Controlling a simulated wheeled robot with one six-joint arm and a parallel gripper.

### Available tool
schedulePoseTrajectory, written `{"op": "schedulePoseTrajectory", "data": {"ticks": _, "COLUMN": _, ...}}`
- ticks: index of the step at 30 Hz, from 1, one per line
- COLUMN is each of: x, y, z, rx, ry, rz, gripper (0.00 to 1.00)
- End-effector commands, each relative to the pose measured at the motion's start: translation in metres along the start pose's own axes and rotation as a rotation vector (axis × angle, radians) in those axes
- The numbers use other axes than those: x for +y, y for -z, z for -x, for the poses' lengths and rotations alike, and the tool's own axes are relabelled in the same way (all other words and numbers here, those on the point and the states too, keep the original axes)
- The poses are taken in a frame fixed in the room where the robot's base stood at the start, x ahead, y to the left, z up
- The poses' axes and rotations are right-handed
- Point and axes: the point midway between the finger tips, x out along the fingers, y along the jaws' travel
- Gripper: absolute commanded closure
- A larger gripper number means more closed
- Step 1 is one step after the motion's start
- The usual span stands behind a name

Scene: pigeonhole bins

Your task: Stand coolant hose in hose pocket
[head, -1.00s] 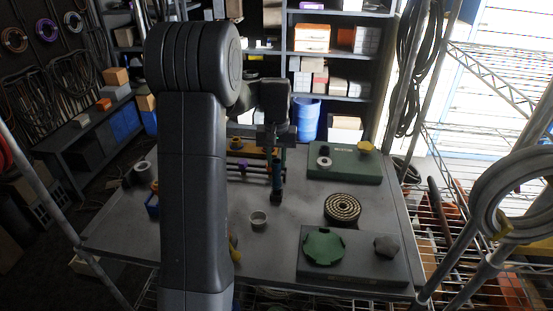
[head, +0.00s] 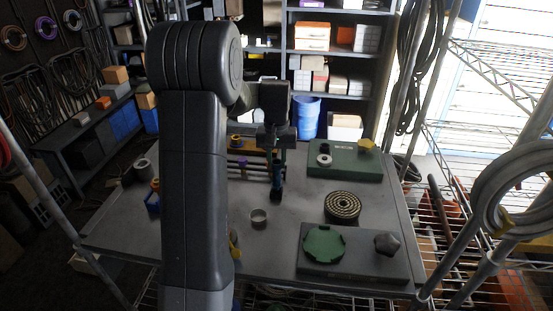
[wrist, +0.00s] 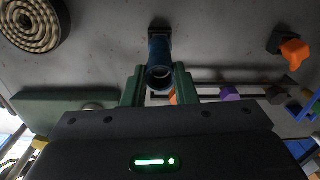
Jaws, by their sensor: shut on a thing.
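My gripper (head: 277,162) is over the far middle of the grey table, pointing down. In the wrist view its two green fingers (wrist: 159,86) are shut on a blue tube, which looks like the coolant hose (wrist: 159,62). The hose is roughly upright, with its open round end towards the wrist camera. Its far end meets a dark square piece (wrist: 160,28). I cannot tell whether this piece is part of the hose or a pocket around it. In the head view the hose (head: 277,176) shows below the fingers. I cannot make out the hose pocket for certain.
A rack with rods and a purple knob (head: 243,161) stands close behind and left of the gripper. A green block (head: 345,168) lies to the right.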

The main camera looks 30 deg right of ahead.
Motion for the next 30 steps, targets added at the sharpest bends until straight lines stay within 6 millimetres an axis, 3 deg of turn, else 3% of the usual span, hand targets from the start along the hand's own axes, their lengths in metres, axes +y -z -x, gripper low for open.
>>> {"op": "schedulePoseTrajectory", "data": {"ticks": 19, "x": 0.0, "y": 0.0, "z": -0.021, "rx": 0.0, "ry": 0.0, "rz": 0.0, "gripper": 1.0}}
{"op": "schedulePoseTrajectory", "data": {"ticks": 20, "x": 0.0, "y": 0.0, "z": -0.02, "rx": 0.0, "ry": 0.0, "rz": 0.0, "gripper": 0.71}}
{"op": "schedulePoseTrajectory", "data": {"ticks": 23, "x": 0.0, "y": 0.0, "z": -0.019, "rx": 0.0, "ry": 0.0, "rz": 0.0, "gripper": 0.51}}
{"op": "schedulePoseTrajectory", "data": {"ticks": 30, "x": 0.0, "y": 0.0, "z": -0.019, "rx": 0.0, "ry": 0.0, "rz": 0.0, "gripper": 0.49}}
